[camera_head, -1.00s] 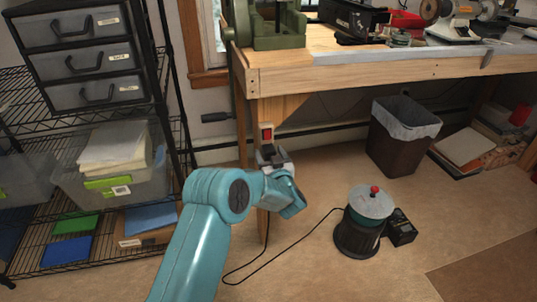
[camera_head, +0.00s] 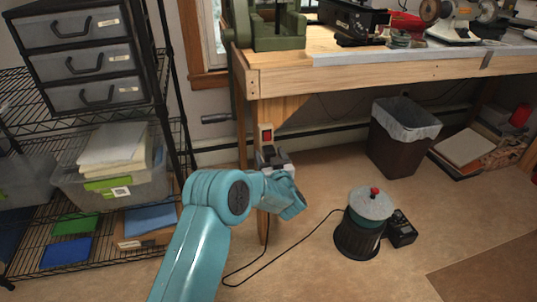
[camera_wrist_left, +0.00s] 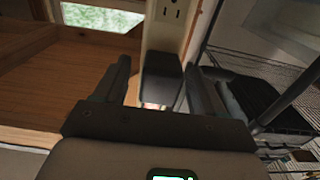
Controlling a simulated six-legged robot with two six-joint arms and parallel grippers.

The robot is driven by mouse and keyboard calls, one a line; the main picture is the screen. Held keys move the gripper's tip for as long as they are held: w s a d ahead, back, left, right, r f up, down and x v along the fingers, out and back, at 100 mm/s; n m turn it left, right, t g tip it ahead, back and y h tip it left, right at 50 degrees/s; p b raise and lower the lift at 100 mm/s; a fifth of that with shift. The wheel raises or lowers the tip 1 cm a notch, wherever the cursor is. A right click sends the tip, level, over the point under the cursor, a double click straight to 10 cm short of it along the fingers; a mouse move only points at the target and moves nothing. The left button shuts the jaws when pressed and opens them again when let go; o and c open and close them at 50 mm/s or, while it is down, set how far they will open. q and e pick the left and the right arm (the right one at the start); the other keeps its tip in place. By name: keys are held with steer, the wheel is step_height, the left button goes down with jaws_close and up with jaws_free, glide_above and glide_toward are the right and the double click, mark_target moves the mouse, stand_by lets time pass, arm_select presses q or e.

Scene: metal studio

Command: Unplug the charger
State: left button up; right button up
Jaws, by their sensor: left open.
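The charger (camera_wrist_left: 160,78) is a dark block plugged in below a pale outlet strip (camera_wrist_left: 172,18) in the left wrist view. My left gripper (camera_wrist_left: 156,68) is open, with one finger on each side of the charger. A gap shows between the fingers and the block. In the head view my left gripper (camera_head: 272,158) is at the bench's front leg, just below a red switch (camera_head: 267,136). There the gripper and arm hide the charger. My right gripper is out of view.
The wooden workbench (camera_head: 400,72) overhangs the leg and carries tools. A wire shelf with a clear bin (camera_head: 115,185) stands at left. A dark waste bin (camera_head: 398,145) is under the bench. A small black box (camera_head: 402,228) touches the device.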

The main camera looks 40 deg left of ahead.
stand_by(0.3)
arm_select(q)
jaws_close()
steer(key=shift+p+v, duration=0.3)
steer(key=shift+v, duration=2.7)
